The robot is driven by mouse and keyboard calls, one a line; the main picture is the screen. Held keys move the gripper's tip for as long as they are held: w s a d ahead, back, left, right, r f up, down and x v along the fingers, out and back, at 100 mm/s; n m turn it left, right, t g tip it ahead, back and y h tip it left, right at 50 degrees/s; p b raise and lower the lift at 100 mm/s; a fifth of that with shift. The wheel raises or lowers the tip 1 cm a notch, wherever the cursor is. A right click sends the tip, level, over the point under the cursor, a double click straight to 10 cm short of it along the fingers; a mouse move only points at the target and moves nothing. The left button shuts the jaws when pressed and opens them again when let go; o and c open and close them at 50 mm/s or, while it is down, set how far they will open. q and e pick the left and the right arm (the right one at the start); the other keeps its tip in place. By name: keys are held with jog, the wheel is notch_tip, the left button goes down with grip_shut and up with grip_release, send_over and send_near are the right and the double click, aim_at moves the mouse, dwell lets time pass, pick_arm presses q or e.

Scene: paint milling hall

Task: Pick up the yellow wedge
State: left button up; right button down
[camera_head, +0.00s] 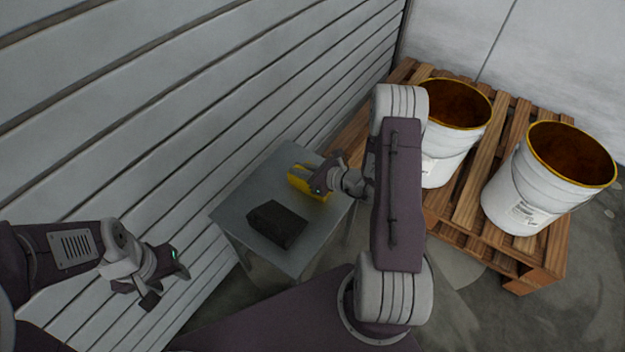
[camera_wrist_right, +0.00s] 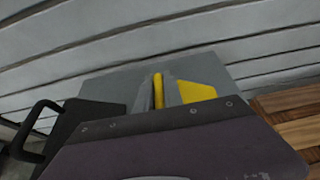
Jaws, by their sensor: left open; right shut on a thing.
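The yellow wedge (camera_head: 306,181) is at the far side of a grey metal stand's top (camera_head: 240,194). My right gripper (camera_head: 318,186) is shut on the wedge and covers part of it. In the right wrist view, yellow parts of the wedge (camera_wrist_right: 197,91) show beside a grey finger (camera_wrist_right: 171,91). I cannot tell whether the wedge touches the stand or is slightly above it. My left gripper (camera_head: 168,281) is open and empty, left of the stand, near the slatted wall.
A dark block (camera_head: 276,224) lies on the stand's near part, close to the wedge; it partly shows in the right wrist view (camera_wrist_right: 98,112). A slatted wall (camera_head: 190,90) runs behind the stand. Two white buckets (camera_head: 440,150) (camera_head: 528,195) stand on a wooden pallet (camera_head: 462,208) at the right.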

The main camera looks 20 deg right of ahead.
jog(key=shift+r, duration=0.1)
notch_tip(320, 180, up, 5)
jog(key=shift+d+f+p, duration=0.1)
jog(key=shift+p, duration=1.1)
jog(key=s+d+r+p, duration=0.3)
jog(key=s+d+r, duration=0.3)
jog(key=s+d, duration=0.1)
jog(key=shift+s+d, duration=0.4)
jog(key=shift+d, duration=0.35)
